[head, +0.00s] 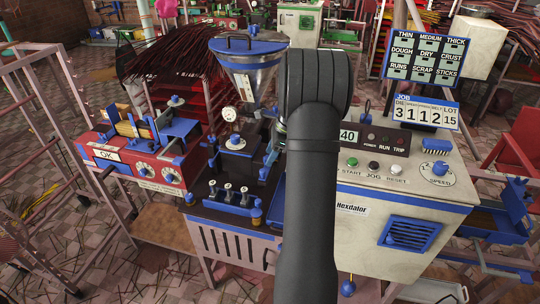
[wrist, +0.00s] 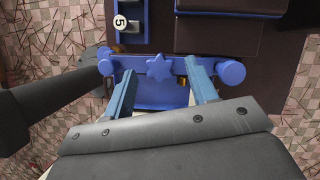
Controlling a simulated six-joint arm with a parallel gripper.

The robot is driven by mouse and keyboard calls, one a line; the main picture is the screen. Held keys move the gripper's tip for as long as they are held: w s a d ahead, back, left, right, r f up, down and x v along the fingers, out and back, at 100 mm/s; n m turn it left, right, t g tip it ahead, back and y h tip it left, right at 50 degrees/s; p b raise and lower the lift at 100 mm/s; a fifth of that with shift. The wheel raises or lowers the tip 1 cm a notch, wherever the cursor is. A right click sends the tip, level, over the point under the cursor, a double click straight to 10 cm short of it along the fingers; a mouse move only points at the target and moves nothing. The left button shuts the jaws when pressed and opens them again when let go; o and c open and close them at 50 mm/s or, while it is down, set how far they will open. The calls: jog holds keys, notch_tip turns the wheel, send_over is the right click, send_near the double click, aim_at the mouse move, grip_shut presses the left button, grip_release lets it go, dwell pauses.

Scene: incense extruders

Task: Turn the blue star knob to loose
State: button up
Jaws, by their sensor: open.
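The blue star knob (wrist: 158,66) shows in the wrist view at the upper middle, on a blue bar of the machine. My gripper (wrist: 160,71) is open, with one light-blue finger on each side of the star knob. I see space between the knob and each finger. Whether the fingertips reach down to the knob's height cannot be told. In the head view my dark arm covers the middle, and I cannot make out my gripper or the star knob there.
In the wrist view, round blue knobs (wrist: 230,73) sit at the bar's ends, close outside the fingers. In the head view, the cream Hexdator cabinet (head: 355,208) stands right of my arm, the red OK unit (head: 128,160) left.

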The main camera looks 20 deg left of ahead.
jog(key=shift+a+f, duration=0.2)
jog(key=shift+f, duration=0.25)
jog(key=c, duration=1)
